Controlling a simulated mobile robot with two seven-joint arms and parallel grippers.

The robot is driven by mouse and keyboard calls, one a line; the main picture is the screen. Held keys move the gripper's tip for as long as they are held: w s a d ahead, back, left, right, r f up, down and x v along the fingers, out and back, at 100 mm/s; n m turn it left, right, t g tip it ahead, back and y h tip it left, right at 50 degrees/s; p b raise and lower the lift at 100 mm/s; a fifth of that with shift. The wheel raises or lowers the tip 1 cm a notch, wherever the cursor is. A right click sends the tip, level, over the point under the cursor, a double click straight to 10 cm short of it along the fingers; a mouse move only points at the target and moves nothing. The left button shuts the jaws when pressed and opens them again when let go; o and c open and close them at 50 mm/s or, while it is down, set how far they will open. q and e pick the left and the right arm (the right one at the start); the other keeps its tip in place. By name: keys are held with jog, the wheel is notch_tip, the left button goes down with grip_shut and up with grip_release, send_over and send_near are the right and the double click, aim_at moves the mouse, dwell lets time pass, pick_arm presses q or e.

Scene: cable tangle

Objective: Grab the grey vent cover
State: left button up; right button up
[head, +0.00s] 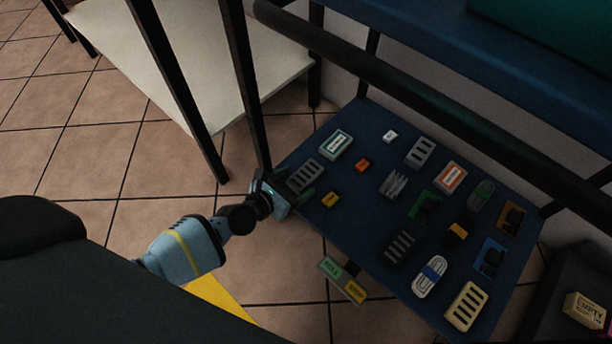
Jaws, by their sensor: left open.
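A grey slotted vent cover (304,176) lies flat near the left edge of the dark blue shelf board (352,222). My left gripper (303,188) is open and empty beside it, at the board's left edge. Its fingers point toward the cover's near side. I cannot tell whether they touch it. A second, lighter grey slotted piece (419,152) lies farther back on the board. A black slotted piece (398,247) and a cream slotted piece (467,306) lie nearer the front. My right gripper is not in view.
A white-and-teal box (336,145), an orange block (363,165) and a yellow block (331,199) lie close to the grey cover. A dark rail (400,92) runs above the board's back. Black posts (245,85) stand to the left.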

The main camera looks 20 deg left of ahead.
aim_at(306, 177)
pick_arm(q)
jog(key=b+x, duration=0.1)
jog(key=x, duration=0.1)
jog(key=shift+w+f, duration=0.15)
jog(key=shift+w, duration=0.1)
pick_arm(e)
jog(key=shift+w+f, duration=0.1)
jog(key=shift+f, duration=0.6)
pick_arm(q)
jog(key=shift+c, duration=0.5)
jog(key=c, duration=1)
jog(key=shift+o, duration=0.2)
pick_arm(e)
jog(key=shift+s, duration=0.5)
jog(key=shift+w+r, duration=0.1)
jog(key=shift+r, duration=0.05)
